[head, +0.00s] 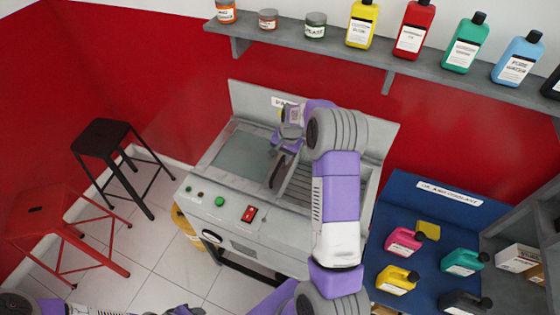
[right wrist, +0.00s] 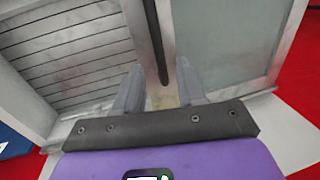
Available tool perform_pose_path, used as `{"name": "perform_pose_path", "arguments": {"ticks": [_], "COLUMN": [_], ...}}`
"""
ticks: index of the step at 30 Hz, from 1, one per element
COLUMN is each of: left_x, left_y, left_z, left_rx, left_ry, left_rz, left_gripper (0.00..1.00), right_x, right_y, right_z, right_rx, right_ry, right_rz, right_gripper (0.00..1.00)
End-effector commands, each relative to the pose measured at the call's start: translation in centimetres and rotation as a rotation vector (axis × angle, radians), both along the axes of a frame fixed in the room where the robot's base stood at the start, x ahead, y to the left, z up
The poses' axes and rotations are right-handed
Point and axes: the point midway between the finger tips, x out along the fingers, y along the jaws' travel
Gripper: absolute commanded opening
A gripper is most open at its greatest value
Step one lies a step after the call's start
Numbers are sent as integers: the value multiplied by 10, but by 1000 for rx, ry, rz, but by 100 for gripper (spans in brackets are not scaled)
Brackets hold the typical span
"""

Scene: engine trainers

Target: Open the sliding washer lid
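The grey washer (head: 250,220) stands against the red wall. Its top has a pale glass-like panel (head: 243,155) on the left and a slatted section (head: 305,186) on the right. A dark bar handle (head: 277,172) runs along the strip between them. My right gripper (head: 281,146) is over this strip at the handle's far end. In the right wrist view, its two grey fingers (right wrist: 159,80) are apart, and the handle (right wrist: 155,42) runs down between their tips. I cannot tell whether they touch it. My left gripper is out of view; only parts of that arm show at the bottom.
Bottles and jars line a grey shelf (head: 385,55) above the washer. A blue surface (head: 400,220) with several coloured jugs is at the right. A black stool (head: 101,139) and a red stool (head: 45,215) stand left. Pale floor tiles (head: 160,257) lie open before the washer.

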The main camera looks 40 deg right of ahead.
Motion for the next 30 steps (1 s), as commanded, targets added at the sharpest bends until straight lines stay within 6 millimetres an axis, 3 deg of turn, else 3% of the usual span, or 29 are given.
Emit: {"name": "perform_pose_path", "arguments": {"ticks": [3, 7, 25, 30], "left_x": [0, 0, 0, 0], "left_y": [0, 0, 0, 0], "left_z": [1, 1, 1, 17], "left_rx": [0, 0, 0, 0], "left_ry": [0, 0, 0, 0], "left_rz": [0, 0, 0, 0], "left_gripper": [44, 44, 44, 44], "right_x": [-3, -5, -6, -6], "right_y": [-2, -3, -3, -3], "right_z": [19, 30, 33, 49], "right_rx": [-1, 0, 1, 1], "right_ry": [-3, -1, 0, 0], "right_rz": [0, 0, 0, 0], "right_gripper": [40, 40, 40, 40]}}
